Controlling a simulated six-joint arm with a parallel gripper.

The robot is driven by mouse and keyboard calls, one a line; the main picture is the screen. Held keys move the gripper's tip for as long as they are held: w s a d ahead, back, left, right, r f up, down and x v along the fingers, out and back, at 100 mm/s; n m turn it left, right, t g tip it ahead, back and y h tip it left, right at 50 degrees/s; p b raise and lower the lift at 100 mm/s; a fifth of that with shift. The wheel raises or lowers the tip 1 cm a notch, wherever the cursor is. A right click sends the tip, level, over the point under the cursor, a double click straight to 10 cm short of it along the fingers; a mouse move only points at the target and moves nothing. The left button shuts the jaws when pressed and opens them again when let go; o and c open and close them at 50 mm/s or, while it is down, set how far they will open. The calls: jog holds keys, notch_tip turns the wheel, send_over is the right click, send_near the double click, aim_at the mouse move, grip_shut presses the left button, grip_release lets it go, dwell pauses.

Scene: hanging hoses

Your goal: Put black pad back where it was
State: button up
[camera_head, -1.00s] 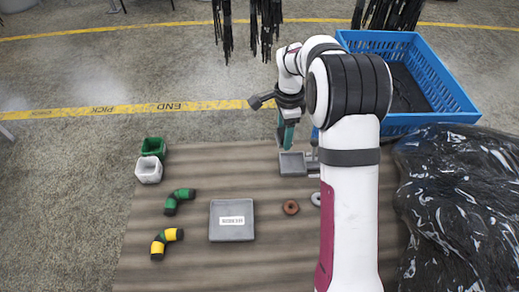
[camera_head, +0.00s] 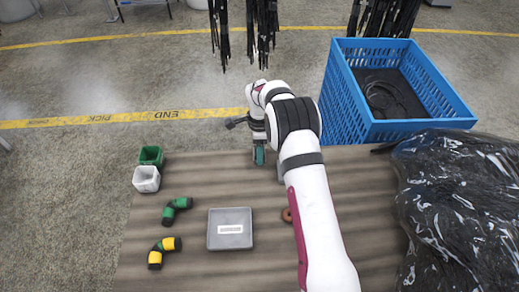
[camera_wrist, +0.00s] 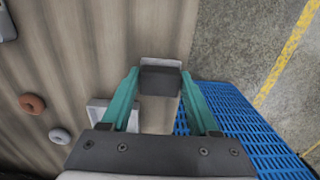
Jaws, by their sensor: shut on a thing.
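My gripper (camera_head: 260,157) is over the far edge of the table, pointing down. In the wrist view its two teal fingers (camera_wrist: 160,73) stand on either side of a dark block-like piece (camera_wrist: 160,84) with a light grey top, and are shut on it. This looks like the black pad, but its full shape is hard to tell. In the head view the held piece is mostly hidden by my gripper. A small light grey tray (camera_wrist: 97,108) lies below and to the left of the fingers in the wrist view.
A blue crate (camera_head: 345,105) stands at the far right, beside a shiny black bag (camera_head: 460,200). A square grey tray (camera_head: 215,240), green and white bins (camera_head: 147,180), elbow fittings (camera_head: 165,245) and a brown ring (camera_wrist: 32,103) are on the table. Black hoses (camera_head: 264,30) hang beyond it.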

jog(key=o, duration=1.3)
notch_tip(320, 180, up, 12)
jog(key=s+d+r+n, duration=0.2)
jog(key=s+r+n, duration=0.2)
jog(key=s+r, duration=0.55)
jog(key=s+n, duration=0.2)
jog(key=s, duration=0.7)
jog(key=s+d+n+y, duration=0.1)
jog(key=s+n, duration=0.2)
jog(key=s, duration=0.7)
jog(key=s+n, duration=0.3)
jog(key=s, duration=0.7)
jog(key=shift+s+d+y, duration=0.1)
jog(key=shift+d+y, duration=0.2)
jog(key=shift+y, duration=0.1)
